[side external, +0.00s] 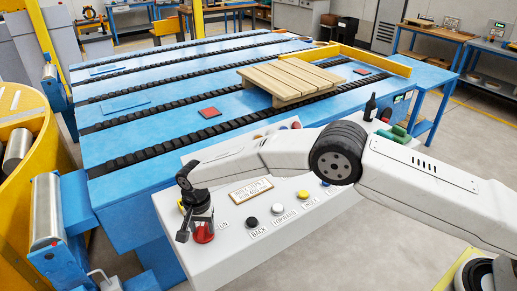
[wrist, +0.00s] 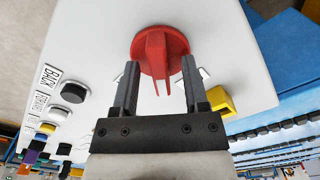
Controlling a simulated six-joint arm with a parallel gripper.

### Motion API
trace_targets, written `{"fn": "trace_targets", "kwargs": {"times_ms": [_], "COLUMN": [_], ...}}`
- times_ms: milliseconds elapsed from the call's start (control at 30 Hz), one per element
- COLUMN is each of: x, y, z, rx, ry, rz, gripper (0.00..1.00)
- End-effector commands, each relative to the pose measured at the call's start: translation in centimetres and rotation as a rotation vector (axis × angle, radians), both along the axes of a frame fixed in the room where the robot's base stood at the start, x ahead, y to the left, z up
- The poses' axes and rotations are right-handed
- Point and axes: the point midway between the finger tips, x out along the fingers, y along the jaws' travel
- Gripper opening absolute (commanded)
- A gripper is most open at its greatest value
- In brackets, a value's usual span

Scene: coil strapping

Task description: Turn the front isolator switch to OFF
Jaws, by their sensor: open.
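The front isolator switch is a red round knob with a raised handle; it shows in the wrist view (wrist: 158,45) on the pale control panel (wrist: 230,30). In the side external view the red knob (side external: 203,233) is at the panel's left end, partly hidden by my gripper. My gripper (wrist: 157,72) is open, with one dark finger on each side of the red handle. I cannot tell whether the fingers touch it. In the side external view my gripper (side external: 194,215) is over the knob. The OFF marking is not readable.
A yellow block (wrist: 220,101) sits close to the right finger. Black, white and yellow buttons (side external: 277,209) line the panel to the right of the knob, below my arm. The blue conveyor table (side external: 150,125) lies behind, with a wooden pallet (side external: 290,82) on it.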

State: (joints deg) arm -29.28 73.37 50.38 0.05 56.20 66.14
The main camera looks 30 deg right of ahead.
Motion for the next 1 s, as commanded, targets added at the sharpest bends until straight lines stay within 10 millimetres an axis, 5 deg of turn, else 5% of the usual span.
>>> {"fn": "trace_targets", "kwargs": {"times_ms": [33,200,667,1000], "x": [0.00,0.00,0.01,0.02], "y": [0.00,0.00,-0.01,-0.02], "z": [0.01,0.03,0.05,0.04], "rx": [0.000,0.000,-0.001,-0.002], "ry": [0.000,0.000,0.001,0.001], "rz": [0.000,0.000,0.046,0.243], "gripper": [0.48,0.00,0.00,0.00]}}
